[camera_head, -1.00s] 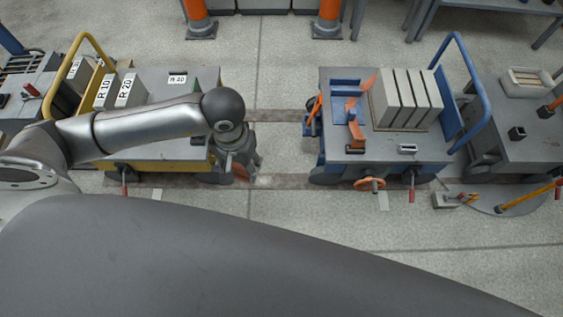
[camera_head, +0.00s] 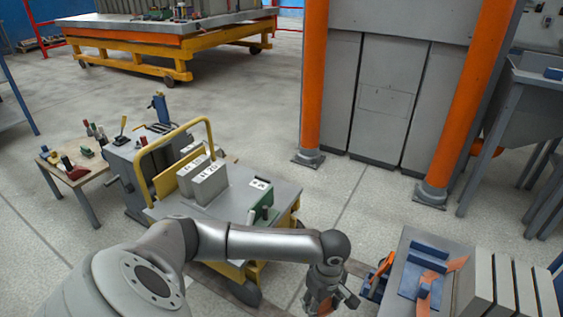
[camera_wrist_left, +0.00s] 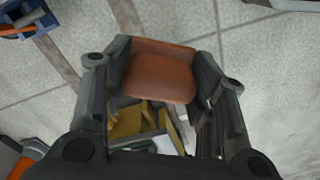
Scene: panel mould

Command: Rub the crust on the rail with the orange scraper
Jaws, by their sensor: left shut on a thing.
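A bit of orange shows at the gripper in the head view too. A brownish rail (camera_wrist_left: 58,50) runs along the floor in the left wrist view, apart from the scraper there. I cannot make out the crust. My right gripper is not in view.
The yellow-railed trolley (camera_head: 235,212) with labelled blocks stands left of my gripper. Orange posts (camera_head: 314,75) stand behind. Open floor (camera_head: 340,210) lies between.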

